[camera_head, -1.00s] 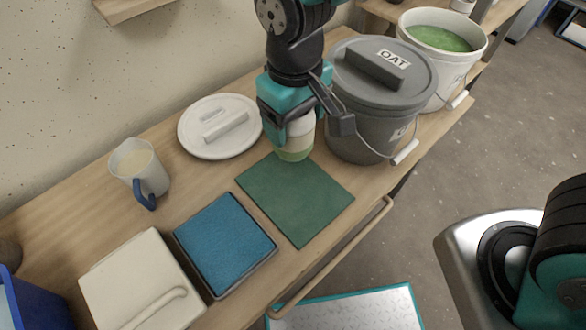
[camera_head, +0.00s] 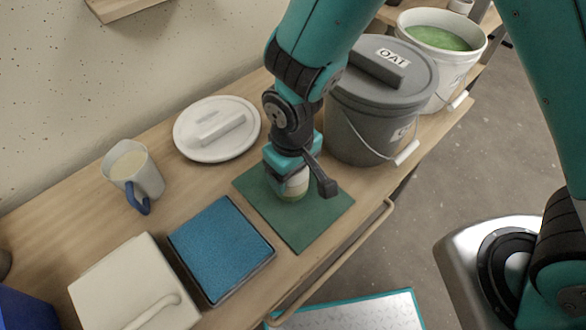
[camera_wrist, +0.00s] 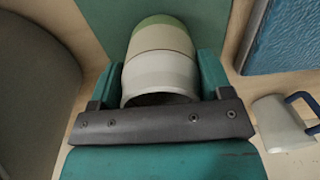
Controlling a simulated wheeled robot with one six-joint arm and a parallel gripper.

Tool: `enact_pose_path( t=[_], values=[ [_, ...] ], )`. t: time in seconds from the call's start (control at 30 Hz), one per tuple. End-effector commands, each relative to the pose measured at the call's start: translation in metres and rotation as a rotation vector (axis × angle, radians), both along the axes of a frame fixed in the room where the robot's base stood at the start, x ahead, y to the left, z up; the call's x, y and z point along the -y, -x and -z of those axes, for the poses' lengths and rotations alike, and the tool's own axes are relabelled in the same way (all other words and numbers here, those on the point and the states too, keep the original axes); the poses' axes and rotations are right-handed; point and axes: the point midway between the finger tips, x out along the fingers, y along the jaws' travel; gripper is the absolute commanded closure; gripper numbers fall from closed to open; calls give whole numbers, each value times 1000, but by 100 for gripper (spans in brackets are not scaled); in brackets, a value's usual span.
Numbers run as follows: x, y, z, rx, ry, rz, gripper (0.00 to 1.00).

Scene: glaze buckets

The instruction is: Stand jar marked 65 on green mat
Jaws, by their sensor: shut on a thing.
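A white jar with a green lower band (camera_head: 295,187) is in my gripper (camera_head: 288,168), over the middle of the green mat (camera_head: 318,217). My gripper is shut on the jar. In the wrist view the jar (camera_wrist: 160,62) sits between my two fingers (camera_wrist: 160,85), and the mat (camera_wrist: 100,20) shows beyond it. I cannot tell whether the jar's base touches the mat. No number is readable on the jar in these views.
A grey lidded bucket marked OAT (camera_head: 375,105) stands right behind the mat. A blue sponge tray (camera_head: 220,248) lies to the left, with a white lid (camera_head: 217,130) and a jug (camera_head: 133,172) further back. A rail (camera_head: 335,262) runs along the table's front edge.

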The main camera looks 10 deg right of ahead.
Motion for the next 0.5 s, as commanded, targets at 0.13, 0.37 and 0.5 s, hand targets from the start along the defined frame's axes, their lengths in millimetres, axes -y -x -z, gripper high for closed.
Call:
enact_pose_path(
  t=[0.13,0.37,0.5],
  values=[
    [0,0,1,0,0,0,66],
    [0,0,2,0,0,0,2],
    [0,0,2,0,0,0,2]
  ],
)
